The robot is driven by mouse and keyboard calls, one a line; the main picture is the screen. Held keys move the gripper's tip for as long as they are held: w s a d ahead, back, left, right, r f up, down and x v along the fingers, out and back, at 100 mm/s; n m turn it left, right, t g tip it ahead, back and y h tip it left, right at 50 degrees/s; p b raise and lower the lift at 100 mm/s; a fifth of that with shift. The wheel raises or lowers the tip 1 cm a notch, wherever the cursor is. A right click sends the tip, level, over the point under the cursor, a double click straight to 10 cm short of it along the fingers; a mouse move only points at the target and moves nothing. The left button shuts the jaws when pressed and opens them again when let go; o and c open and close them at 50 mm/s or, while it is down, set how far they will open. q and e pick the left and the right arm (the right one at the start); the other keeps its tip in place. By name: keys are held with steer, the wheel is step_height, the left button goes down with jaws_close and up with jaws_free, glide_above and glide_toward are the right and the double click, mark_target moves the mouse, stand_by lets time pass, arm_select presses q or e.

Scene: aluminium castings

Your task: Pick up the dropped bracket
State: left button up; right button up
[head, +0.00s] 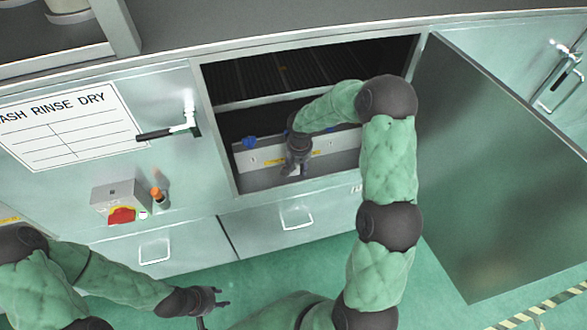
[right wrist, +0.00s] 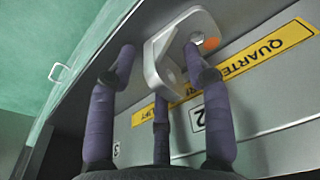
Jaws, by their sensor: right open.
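The bracket (right wrist: 157,66) is a pale grey metal angle piece with round holes and an orange mark near one of them. In the right wrist view it lies between the spread fingers of my right gripper (right wrist: 158,58), close to the right finger; I cannot tell whether they touch. In the head view my right gripper (head: 297,168) reaches down inside the open cabinet, and it largely hides the bracket there. My left gripper (head: 222,298) is open and empty, low in front of the drawers.
The cabinet opening has a dark rack above and a grey box wall (head: 345,141) with yellow labels behind my right gripper. The open door (head: 490,170) stands to the right.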

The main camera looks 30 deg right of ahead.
steer(key=shift+r, duration=0.1)
jaws_close()
